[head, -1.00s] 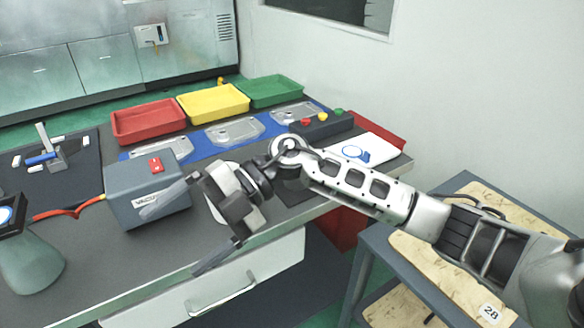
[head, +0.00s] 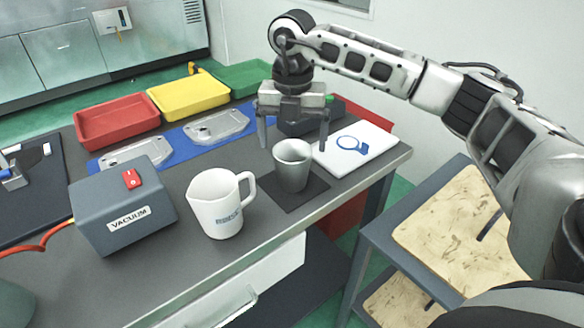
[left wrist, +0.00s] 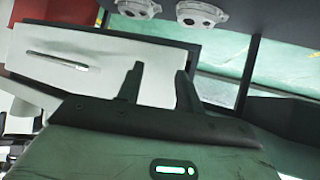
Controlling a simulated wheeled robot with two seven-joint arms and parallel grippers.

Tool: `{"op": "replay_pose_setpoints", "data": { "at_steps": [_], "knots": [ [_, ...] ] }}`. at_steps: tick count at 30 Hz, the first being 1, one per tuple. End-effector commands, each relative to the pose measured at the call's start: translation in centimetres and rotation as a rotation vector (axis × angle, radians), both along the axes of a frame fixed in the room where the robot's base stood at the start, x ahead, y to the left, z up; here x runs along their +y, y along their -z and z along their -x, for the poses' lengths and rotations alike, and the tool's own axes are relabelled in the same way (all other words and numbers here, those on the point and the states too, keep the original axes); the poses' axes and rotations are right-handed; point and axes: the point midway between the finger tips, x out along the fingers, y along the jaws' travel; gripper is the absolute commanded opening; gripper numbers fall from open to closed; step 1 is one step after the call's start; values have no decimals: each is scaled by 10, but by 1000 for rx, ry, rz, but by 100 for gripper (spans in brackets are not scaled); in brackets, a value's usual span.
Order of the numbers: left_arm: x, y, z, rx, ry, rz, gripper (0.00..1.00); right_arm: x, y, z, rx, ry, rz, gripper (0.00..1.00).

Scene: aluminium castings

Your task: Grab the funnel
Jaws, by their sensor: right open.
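I cannot make out a clear funnel shape. A grey, tapered, open-topped vessel (head: 292,172) stands upright on a black square mat (head: 310,192) near the table's right front edge; I cannot tell whether it is the funnel. My right gripper (head: 294,138) points down just above and behind this vessel, its two fingers spread wide. It is open and holds nothing. My left gripper (left wrist: 159,70) shows in the left wrist view with its two fingers apart and nothing between them, in front of a white drawer front (left wrist: 100,65).
A white jug (head: 217,205) stands left of the vessel, beside a grey vacuum box (head: 122,220). A white board (head: 365,150) lies to the right. Red (head: 117,125), yellow (head: 190,100) and green (head: 240,80) trays line the back, behind castings (head: 216,126) on a blue strip.

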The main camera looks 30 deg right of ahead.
Motion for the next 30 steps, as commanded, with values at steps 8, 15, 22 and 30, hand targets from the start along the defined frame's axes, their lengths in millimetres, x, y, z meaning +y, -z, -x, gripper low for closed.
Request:
{"op": "replay_pose_setpoints", "data": {
  "at_steps": [8,15,22,30],
  "knots": [
    [0,0,0,3,1,-4,36,0,29,0,0,-1,-1,93],
    [1,-5,0,5,3,-13,36,2,59,5,4,-2,0,93],
    [2,-4,-1,5,6,-20,36,2,81,4,0,-1,-3,93],
    [2,-4,-1,3,8,-22,36,2,81,3,-1,-2,-2,76]
  ]
}}
